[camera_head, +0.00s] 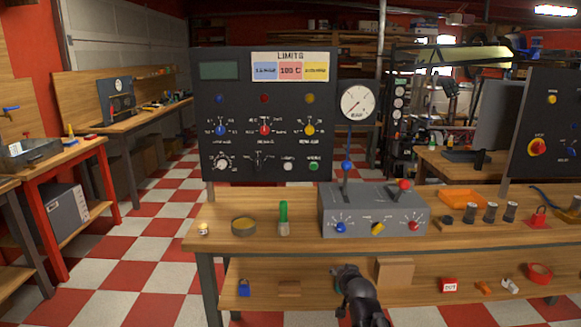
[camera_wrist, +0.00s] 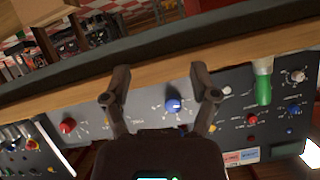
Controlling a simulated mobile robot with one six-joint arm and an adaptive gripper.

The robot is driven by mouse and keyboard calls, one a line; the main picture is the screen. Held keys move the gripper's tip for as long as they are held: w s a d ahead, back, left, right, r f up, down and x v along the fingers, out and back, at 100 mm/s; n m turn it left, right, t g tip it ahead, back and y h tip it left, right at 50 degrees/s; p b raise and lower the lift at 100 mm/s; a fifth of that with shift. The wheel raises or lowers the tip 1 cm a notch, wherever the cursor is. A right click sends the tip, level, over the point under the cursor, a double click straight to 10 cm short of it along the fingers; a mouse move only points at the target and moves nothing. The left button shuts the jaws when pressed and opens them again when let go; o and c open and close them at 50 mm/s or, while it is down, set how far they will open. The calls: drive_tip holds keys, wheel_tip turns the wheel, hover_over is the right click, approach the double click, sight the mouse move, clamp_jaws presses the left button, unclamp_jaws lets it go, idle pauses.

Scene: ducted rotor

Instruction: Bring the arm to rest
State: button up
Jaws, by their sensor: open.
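My arm (camera_head: 360,298) shows at the bottom centre of the head view, low in front of the workbench. Its dark end (camera_head: 345,271) is below the benchtop's front edge, and its fingers cannot be made out there. In the wrist view, my gripper (camera_wrist: 160,84) is open, with its two dark fingers spread and nothing between them.
The workbench (camera_head: 270,258) has a grey control box (camera_head: 375,215) with a blue-tipped lever, a green-handled brush (camera_head: 284,218) and a round tin (camera_head: 243,226). A dark limits panel (camera_head: 265,120) stands behind. A cardboard box (camera_head: 395,271) sits on the lower shelf near my arm. The checkered floor at left is clear.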

drive_tip(key=s+f+n+g, duration=0.1)
drive_tip(key=s+f+g, duration=0.25)
drive_tip(key=s, duration=0.25)
drive_tip(key=s+d+f+n+g, duration=0.1)
drive_tip(key=s+f+g, duration=0.2)
drive_tip(key=s+g, duration=0.3)
drive_tip(key=s+f+g, duration=0.4)
drive_tip(key=s, duration=0.3)
wheel_tip(320, 180, up, 25)
drive_tip(key=p, duration=2.5)
drive_tip(key=shift+w+t+h, duration=0.15)
drive_tip(key=shift+t+h, duration=0.15)
drive_tip(key=shift+t, duration=0.05)
